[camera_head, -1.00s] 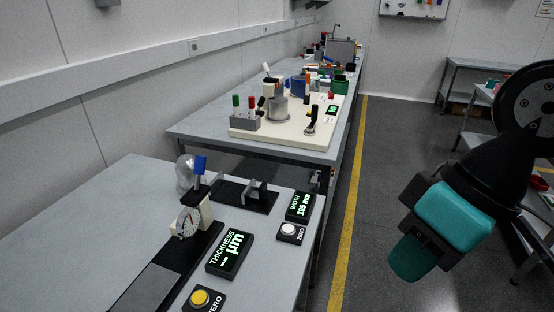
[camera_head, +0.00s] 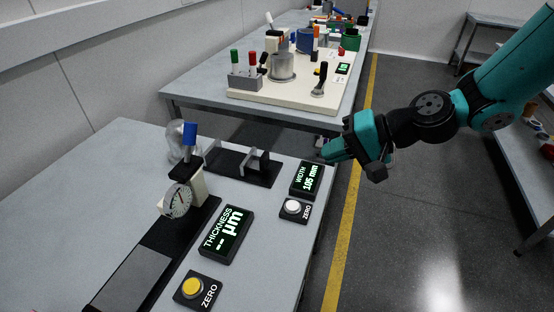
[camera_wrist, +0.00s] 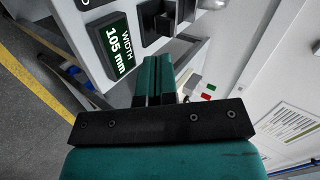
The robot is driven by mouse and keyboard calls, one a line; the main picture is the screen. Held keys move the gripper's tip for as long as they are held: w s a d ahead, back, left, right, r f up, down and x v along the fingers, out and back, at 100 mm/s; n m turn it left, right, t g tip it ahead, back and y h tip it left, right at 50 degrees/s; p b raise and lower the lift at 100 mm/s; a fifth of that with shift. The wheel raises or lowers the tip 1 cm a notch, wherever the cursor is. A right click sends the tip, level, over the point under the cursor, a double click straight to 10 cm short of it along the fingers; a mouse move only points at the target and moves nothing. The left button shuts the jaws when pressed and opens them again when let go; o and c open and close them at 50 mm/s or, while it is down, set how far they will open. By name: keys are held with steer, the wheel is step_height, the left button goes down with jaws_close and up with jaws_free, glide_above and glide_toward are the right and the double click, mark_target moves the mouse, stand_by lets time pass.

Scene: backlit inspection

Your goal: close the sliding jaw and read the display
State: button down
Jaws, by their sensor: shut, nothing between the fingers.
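The caliper-like fixture has a black base (camera_head: 230,176) on the near table. A grey sliding jaw (camera_head: 258,161) stands toward its right end, apart from the upright at the left end. The width display (camera_head: 307,178) beside it reads 105 mm in green; it also shows in the wrist view (camera_wrist: 118,47). My gripper (camera_head: 326,152) is shut and empty, right of the fixture and just beyond the width display. In the wrist view its teal fingers (camera_wrist: 155,72) lie together, right of the display. The fixture shows only in part there.
A thickness display (camera_head: 227,231), a dial gauge (camera_head: 178,199), a white zero button (camera_head: 293,207) and a yellow zero button (camera_head: 192,287) share the near table (camera_head: 75,205). Behind, another table carries a cream board (camera_head: 290,96) with several items. The table's left part is clear.

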step_height(320, 180, down, 3)
steer(key=w+m+t, duration=0.1)
steer(key=w+m, duration=0.1)
steer(key=w, duration=0.1)
steer(key=p, duration=0.2)
glide_toward(267, 159)
steer(key=shift+y, duration=0.3)
steer(key=f, duration=0.1)
steer(key=a+f, duration=0.2)
steer(key=f, duration=0.1)
steer(key=shift+w+a, duration=0.1)
steer(key=shift+w, duration=0.05)
steer(key=shift+w+a+r+p, duration=0.1)
steer(key=shift+w+a+p, duration=0.1)
steer(key=shift+a, duration=0.35)
steer(key=shift+w+a+p, duration=0.1)
steer(key=shift+w+a, duration=0.1)
steer(key=shift+a, duration=0.35)
steer(key=shift+w+a, duration=0.25)
steer(key=shift+a, duration=0.3)
steer(key=shift+w, duration=0.1)
